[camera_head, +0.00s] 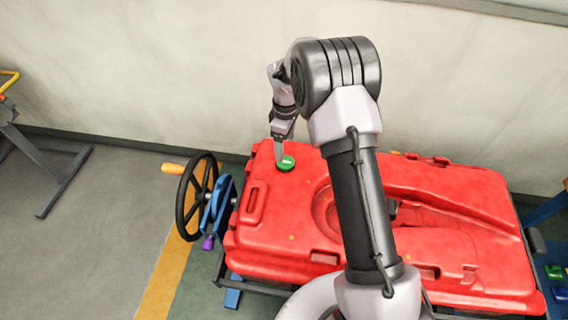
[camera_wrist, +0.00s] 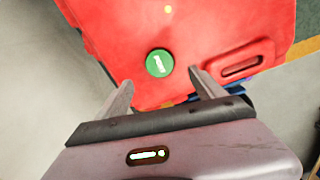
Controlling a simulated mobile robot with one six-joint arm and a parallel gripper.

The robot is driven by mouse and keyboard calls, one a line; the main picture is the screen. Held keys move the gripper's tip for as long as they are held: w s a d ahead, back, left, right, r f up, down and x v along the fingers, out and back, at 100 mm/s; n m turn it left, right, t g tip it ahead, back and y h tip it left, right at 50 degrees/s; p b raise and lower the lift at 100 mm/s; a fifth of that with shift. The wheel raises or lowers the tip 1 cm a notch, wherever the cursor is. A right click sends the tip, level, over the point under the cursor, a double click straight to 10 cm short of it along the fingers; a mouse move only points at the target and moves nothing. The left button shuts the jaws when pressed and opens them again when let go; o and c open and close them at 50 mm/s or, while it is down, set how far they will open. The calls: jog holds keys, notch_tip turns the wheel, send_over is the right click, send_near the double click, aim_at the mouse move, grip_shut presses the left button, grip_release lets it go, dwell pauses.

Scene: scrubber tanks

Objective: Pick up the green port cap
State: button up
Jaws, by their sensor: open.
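The green port cap (camera_head: 286,163) is a round green disc with a pale mark on top. It sits on the far left part of the red tank (camera_head: 265,225). In the wrist view the cap (camera_wrist: 159,63) lies ahead of the fingertips, between their lines and a little above the middle of the picture. My gripper (camera_head: 279,150) points down at the cap in the head view. In the wrist view my gripper (camera_wrist: 160,84) is open, with nothing between its two fingers. I cannot tell the exact height of the fingers over the cap.
A black handwheel (camera_head: 199,195) with an orange handle stands left of the tank. A wall (camera_head: 150,70) runs behind it. Green and blue blocks (camera_head: 555,272) lie at the far right. A grey stand (camera_head: 45,165) is at the far left. The floor between is clear.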

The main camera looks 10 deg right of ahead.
aim_at(286, 161)
notch_tip(286, 161, down, 9)
jog(key=shift+d+r+b, duration=0.1)
jog(key=shift+r+b, duration=0.05)
jog(key=shift+b, duration=1.05)
jog(key=shift+r, duration=0.1)
jog(key=c, duration=1.7)
